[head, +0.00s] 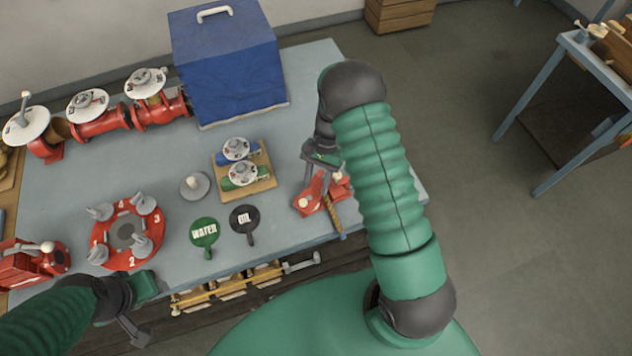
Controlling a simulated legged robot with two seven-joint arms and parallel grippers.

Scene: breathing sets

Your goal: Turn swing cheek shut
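A red metal fitting (315,196), which looks like the part with the swing cheek, sits near the right front edge of the blue-grey table. My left gripper (149,309) is open and empty, low at the front left edge of the table.
A red round flange (101,234) with several grey wing nuts stands at left. Green WATER (204,232) and black OIL (244,219) tags lie mid-table. A wooden board (263,184) with valves, red pipes (100,124) and a blue box (227,62) stand behind.

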